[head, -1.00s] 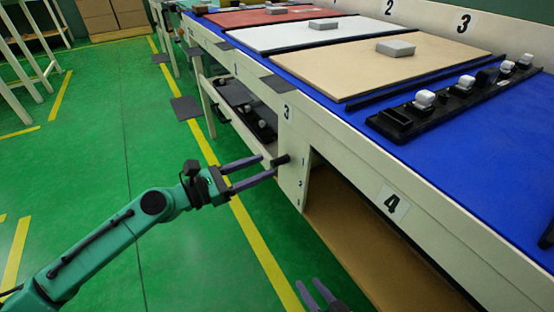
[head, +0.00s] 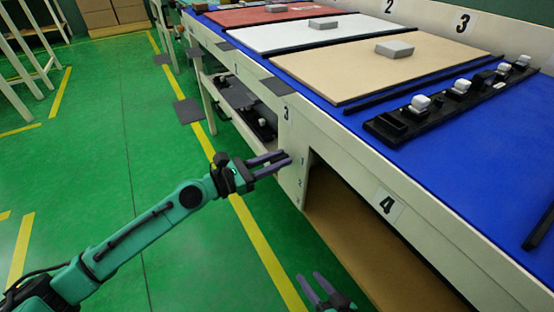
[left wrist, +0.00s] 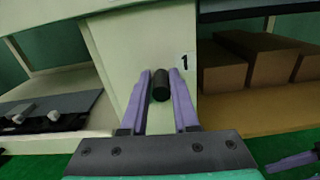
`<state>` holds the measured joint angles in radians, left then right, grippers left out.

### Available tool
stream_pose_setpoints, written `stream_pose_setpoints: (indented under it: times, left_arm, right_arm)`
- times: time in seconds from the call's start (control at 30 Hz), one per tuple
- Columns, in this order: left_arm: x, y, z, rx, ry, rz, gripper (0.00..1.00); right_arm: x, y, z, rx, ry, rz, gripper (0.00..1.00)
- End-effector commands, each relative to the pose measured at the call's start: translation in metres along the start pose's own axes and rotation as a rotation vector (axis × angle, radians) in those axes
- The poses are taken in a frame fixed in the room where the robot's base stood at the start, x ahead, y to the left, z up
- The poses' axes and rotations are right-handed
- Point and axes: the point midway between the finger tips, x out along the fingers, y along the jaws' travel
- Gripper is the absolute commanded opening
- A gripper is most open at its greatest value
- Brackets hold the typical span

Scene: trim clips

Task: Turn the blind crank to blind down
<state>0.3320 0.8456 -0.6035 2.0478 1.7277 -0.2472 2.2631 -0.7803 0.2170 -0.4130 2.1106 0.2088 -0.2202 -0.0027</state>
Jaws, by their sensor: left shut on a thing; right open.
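The blind crank shows as a short black cylindrical knob (left wrist: 161,86) on the cream end post of the workbench, beside a label "1", in the left wrist view. My left gripper (head: 287,158) is at this post in the head view, and its fingers hide the knob there. In the left wrist view my left gripper (left wrist: 160,80) has its two purple fingers on either side of the knob, shut on it. My right gripper (head: 319,286) is open and empty at the bottom of the head view, below and away from the post. No blind is clearly visible.
The cream post (head: 291,150) carries labels 1, 2 and 3. An open bay with a brown shelf (head: 345,235) lies to its right. Boxes (left wrist: 240,62) stand on that side in the left wrist view. The green floor (head: 150,130) left of the bench is clear.

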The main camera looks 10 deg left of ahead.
Motion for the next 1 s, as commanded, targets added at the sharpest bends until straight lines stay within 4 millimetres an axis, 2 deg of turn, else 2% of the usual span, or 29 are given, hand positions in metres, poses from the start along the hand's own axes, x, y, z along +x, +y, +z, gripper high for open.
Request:
stream_pose_setpoints:
  times: [0.27, 0.7, 1.0]
  left_arm:
    - [0.000, -0.006, -0.006, 0.094, 0.006, -0.004, 0.00]
    - [-0.001, -0.016, -0.020, 0.413, 0.008, -0.007, 0.00]
    - [-0.001, -0.018, -0.026, 0.563, 0.010, -0.008, 0.00]
  right_arm:
    - [-0.001, -0.001, 0.000, 0.001, -0.002, 0.000, 0.50]
    - [0.002, 0.000, 0.002, 0.005, 0.010, -0.001, 0.50]
    - [0.005, 0.002, 0.008, 0.011, 0.017, 0.000, 0.50]
